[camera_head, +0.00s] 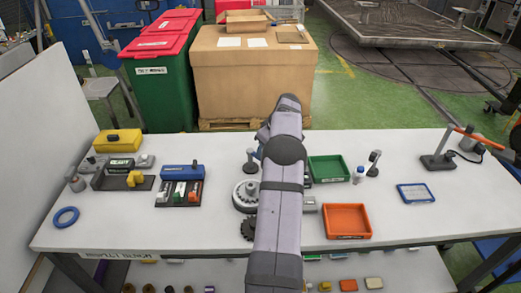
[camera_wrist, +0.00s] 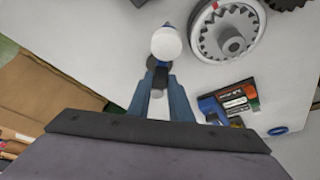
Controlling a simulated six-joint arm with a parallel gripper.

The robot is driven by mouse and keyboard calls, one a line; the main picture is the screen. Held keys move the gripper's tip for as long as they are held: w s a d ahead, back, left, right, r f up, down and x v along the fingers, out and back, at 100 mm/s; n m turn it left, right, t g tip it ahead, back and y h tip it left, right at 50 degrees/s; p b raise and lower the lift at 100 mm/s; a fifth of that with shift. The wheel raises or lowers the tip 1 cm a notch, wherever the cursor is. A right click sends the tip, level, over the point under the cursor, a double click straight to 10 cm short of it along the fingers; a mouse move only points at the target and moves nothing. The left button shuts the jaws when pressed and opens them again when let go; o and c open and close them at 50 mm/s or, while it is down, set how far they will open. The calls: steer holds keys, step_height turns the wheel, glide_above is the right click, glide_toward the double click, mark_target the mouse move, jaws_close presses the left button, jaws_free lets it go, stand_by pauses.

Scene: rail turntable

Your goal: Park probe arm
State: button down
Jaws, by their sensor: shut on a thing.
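My gripper (camera_wrist: 161,82) is shut on the dark, thin part of a post-like piece with a pale round cap (camera_wrist: 166,42) in the wrist view; I take this piece to be the probe arm. In the head view a small post on a round base (camera_head: 250,163) stands just behind the turntable and seems to be the same piece. My own arm hides most of my gripper there. The grey toothed turntable (camera_head: 245,196) is partly behind my arm; it also shows in the wrist view (camera_wrist: 228,32), beside the capped piece, with a raised hub.
A black gear (camera_head: 249,229) lies in front of the turntable. Green (camera_head: 328,169) and orange (camera_head: 347,221) trays stand to the right. A stand with an orange bar (camera_head: 438,160) is farther right. A blue box and tray (camera_head: 180,190) and blue ring (camera_head: 66,217) lie left.

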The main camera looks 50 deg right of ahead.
steer(key=shift+d+r+n+p, duration=0.1)
steer(key=shift+d+n+p, duration=0.4)
steer(key=shift+n+p, duration=0.3)
steer(key=shift+d+y+p, duration=0.1)
steer(key=shift+y+p, duration=0.2)
steer(key=c, duration=1.6)
jaws_free()
steer(key=shift+b+v, duration=1.4)
steer(key=shift+v, duration=2.25)
